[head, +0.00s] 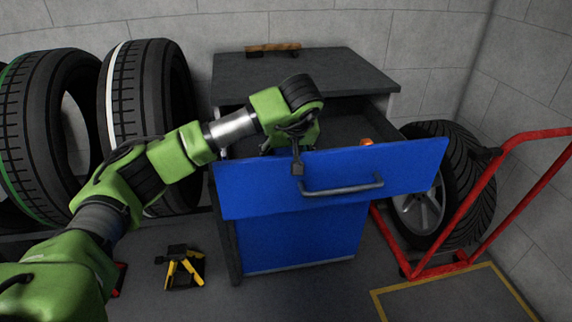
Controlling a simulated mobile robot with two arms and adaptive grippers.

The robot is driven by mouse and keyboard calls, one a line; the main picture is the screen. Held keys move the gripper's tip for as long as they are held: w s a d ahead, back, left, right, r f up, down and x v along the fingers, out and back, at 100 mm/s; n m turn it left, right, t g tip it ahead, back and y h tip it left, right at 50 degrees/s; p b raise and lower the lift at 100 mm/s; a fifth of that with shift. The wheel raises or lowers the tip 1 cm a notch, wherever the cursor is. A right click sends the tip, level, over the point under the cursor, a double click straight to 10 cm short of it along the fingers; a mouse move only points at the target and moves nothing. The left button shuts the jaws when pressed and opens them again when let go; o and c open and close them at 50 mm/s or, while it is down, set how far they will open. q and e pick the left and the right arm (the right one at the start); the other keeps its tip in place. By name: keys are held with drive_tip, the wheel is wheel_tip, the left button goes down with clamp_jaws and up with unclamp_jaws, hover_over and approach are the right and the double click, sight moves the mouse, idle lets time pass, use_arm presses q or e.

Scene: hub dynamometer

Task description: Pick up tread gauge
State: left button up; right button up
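The cabinet's blue drawer (400,163) is pulled open, with its grey handle (342,187) on the front. A small orange item (366,142) shows inside the drawer near its right side, mostly hidden by the drawer front. It may be the tread gauge, but I cannot tell. My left gripper (282,158) points down at the top edge of the drawer front, left of the orange item. Its dark fingers look spread apart, one showing in front of the blue panel. I see nothing held between them. My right gripper is out of view.
A wooden-handled tool (273,49) lies on the grey cabinet top (310,70). Large tires (150,100) stand at left. A red hand cart (480,225) with a wheel and tire (450,185) is at right. A yellow-and-black tool (184,268) is on the floor.

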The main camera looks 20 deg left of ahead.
use_arm(q)
drive_tip(key=c, duration=1.2)
drive_tip(key=shift+r, duration=0.1)
drive_tip(key=shift+c, duration=0.2)
